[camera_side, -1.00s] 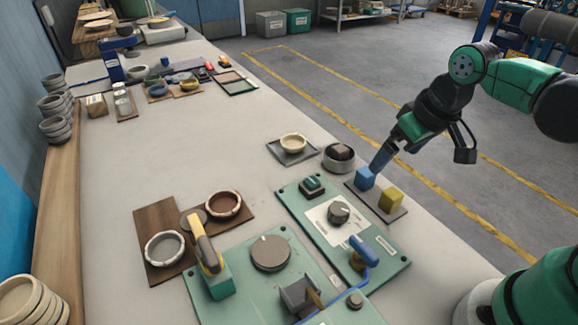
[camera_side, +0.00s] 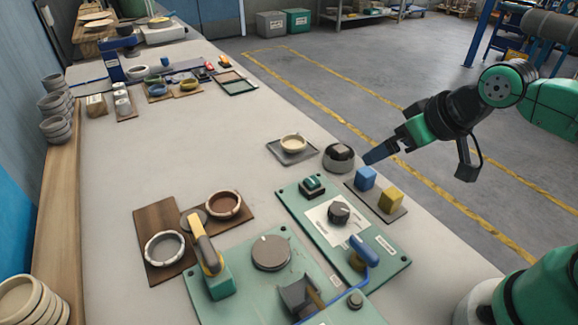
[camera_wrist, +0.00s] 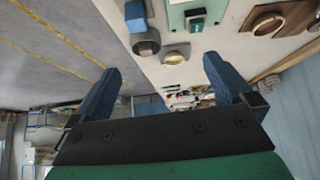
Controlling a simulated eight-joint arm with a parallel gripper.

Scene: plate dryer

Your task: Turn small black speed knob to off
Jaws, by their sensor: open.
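The small black speed knob (camera_side: 339,212) sits on a white label plate on the narrow green panel (camera_side: 299,208) in the side view. I cannot make out its setting. My gripper (camera_side: 373,156) is open and empty, above and behind the knob in the picture, near the blue block. Its fingers point left, well apart from the knob. In the wrist view, the two blue fingers of my gripper (camera_wrist: 162,66) are spread wide with nothing between them. The knob is not visible in the wrist view.
A blue block (camera_side: 365,178) and a yellow block (camera_side: 392,201) stand beside the panel. A blue-handled lever (camera_side: 363,250) and a larger grey knob (camera_side: 271,252) are nearer the front. The table's middle is clear.

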